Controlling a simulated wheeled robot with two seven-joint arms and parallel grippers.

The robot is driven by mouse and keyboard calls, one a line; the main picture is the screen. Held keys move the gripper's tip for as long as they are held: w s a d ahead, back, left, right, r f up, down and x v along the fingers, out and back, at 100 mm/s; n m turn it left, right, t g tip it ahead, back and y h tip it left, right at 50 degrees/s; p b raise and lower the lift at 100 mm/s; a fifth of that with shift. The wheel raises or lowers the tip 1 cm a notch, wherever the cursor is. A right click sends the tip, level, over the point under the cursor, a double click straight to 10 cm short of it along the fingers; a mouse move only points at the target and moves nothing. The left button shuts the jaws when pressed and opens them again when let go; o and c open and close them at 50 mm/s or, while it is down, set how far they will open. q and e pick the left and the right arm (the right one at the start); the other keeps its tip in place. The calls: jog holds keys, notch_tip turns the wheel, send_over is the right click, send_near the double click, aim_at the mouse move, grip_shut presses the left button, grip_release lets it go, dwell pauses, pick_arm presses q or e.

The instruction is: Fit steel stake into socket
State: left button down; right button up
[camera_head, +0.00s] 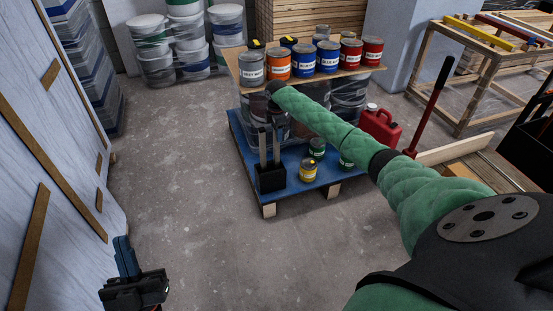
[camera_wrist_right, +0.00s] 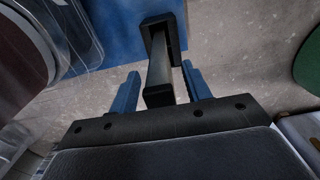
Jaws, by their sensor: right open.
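A black block-like socket (camera_head: 270,180) stands on the near left part of the blue pallet (camera_head: 322,190). Two narrow grey upright bars (camera_head: 263,147) rise from it; I take one as the steel stake. My right gripper (camera_head: 271,118) is over them, its fingers hard to make out there. In the right wrist view its blue fingers (camera_wrist_right: 160,88) are open on either side of the grey stake (camera_wrist_right: 160,68), with gaps at both sides. The stake reaches down toward the socket (camera_wrist_right: 152,22); I cannot tell how deep it sits. My left gripper (camera_head: 134,283) is low at the left, jaw opening unclear.
Paint tins (camera_head: 303,60) stand on a board above wrapped buckets on the pallet. A yellow tin (camera_head: 308,171) is right of the socket. A red can (camera_head: 381,126) is behind my right arm. Open floor (camera_head: 180,160) lies left of the pallet.

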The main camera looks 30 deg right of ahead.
grip_shut()
jog(key=shift+r, duration=0.1)
dwell(0.4)
